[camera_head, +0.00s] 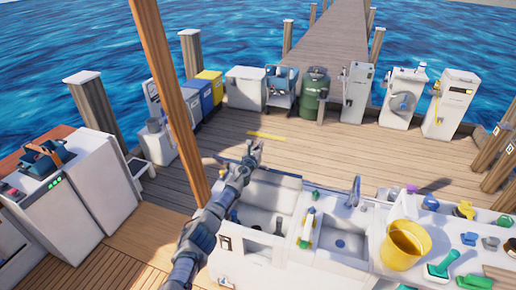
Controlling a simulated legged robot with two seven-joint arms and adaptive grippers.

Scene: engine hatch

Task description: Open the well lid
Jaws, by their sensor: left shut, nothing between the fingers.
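My left arm comes in from the bottom left and reaches over the left end of a white counter (285,240). My left gripper (253,149) is shut and empty, at the counter's far left edge. The counter has a basin (262,218) at the left and a sink (345,242) with a tap to its right. A pale flat panel (272,188) lies behind the left basin, close to the gripper; I cannot tell whether it is the well lid. My arm hides part of the counter's left end. My right gripper is out of view.
A yellow bucket (405,246) and several small tools and bottles stand on the counter's right part. A brown post (178,105) rises left of my arm. White cabinets (62,195) stand at the left. The wooden deck (340,150) beyond the counter is clear.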

